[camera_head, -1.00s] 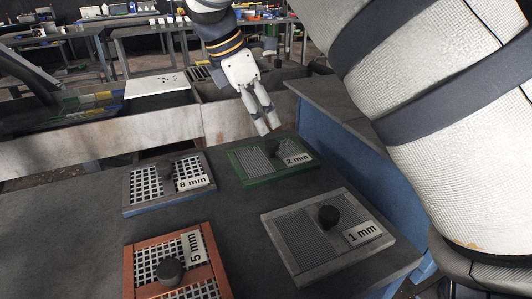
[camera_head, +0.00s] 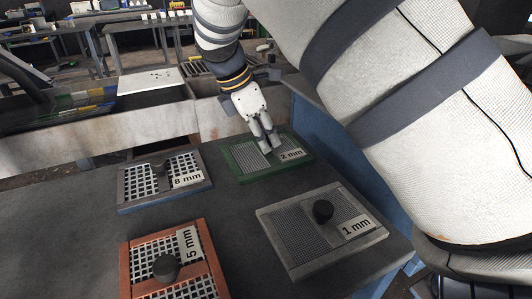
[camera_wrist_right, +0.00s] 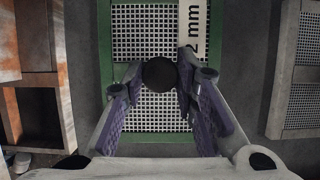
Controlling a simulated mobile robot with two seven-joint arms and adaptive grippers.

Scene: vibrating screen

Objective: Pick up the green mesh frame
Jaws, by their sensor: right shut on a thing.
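The green mesh frame (camera_head: 247,160), labelled 2 mm, lies flat at the far right part of the dark table. In the right wrist view the green frame (camera_wrist_right: 105,50) shows its mesh and a round black knob (camera_wrist_right: 159,73) in the middle. My right gripper (camera_head: 268,150) is down over the frame with its fingers closed on the knob. In the right wrist view the purple-padded fingers (camera_wrist_right: 160,85) stand on either side of the knob. The knob is mostly hidden by the fingers in the head view. My left gripper is not in view.
A blue 8 mm frame (camera_head: 125,199) lies left of the green one. An orange 5 mm frame (camera_head: 126,265) is at the front left, and a grey 1 mm frame (camera_head: 290,255) at the front right. The table's left part (camera_head: 50,235) is clear.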

